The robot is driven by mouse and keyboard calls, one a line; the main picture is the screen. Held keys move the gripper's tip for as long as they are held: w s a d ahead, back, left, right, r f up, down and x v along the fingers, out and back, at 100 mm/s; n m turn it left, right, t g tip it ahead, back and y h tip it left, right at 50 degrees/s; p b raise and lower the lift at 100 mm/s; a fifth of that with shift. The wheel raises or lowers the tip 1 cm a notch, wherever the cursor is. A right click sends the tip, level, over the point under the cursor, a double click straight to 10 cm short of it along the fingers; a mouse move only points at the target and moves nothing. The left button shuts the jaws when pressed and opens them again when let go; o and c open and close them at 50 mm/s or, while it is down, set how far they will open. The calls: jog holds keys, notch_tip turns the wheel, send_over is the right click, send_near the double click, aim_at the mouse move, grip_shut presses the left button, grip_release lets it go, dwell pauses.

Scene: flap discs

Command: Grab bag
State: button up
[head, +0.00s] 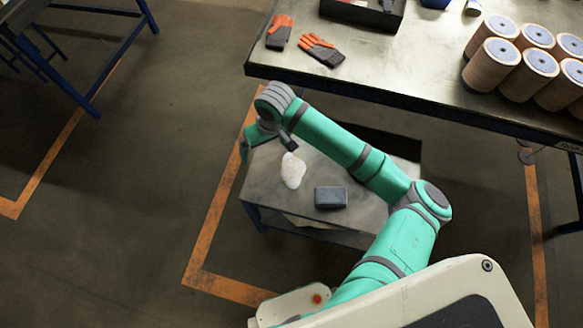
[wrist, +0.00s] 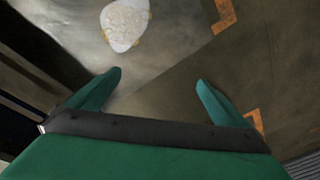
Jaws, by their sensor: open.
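A small white bag (head: 293,170) lies on the low grey table (head: 262,190), near its middle. It also shows in the wrist view (wrist: 125,24), at the top, pale and lumpy with yellowish patches at its edges. My gripper (wrist: 158,84) is open, with its two green fingers apart and nothing between them. The bag is beyond the fingertips in the wrist view, apart from them. In the head view my gripper (head: 290,143) is near the far left part of the low table, just behind the bag; its fingertips are hard to make out there.
A dark blue-grey box (head: 330,197) lies on the low table, right of the bag. A large workbench (head: 400,75) behind bears orange-and-grey gloves (head: 320,50), a dark tray (head: 365,12) and several brown spools (head: 491,65). Orange floor lines surround the low table.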

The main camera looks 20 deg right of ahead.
jog(key=shift+m+g+h, duration=0.4)
jog(key=shift+g+h, duration=0.4)
jog(key=s+d, duration=0.1)
jog(key=d, duration=0.1)
jog(key=s+d+f, duration=0.1)
jog(key=d, duration=0.2)
jog(key=s+d, duration=0.1)
jog(key=d, duration=0.1)
jog(key=shift+s+d+f, duration=0.3)
jog(key=shift+s+f, duration=0.05)
jog(key=shift+s, duration=0.05)
send_over(293, 166)
jog(key=f, duration=0.4)
jog(key=shift+a+f, duration=0.2)
jog(key=shift+f, duration=0.2)
jog(key=shift+d+f, duration=0.15)
jog(key=shift+f, duration=1.2)
jog(key=shift+d+f, duration=0.1)
jog(key=shift+f, duration=1.2)
jog(key=shift+c, duration=0.4)
jog(key=c, duration=1.2)
jog(key=shift+r, duration=0.1)
jog(key=shift+c, duration=0.2)
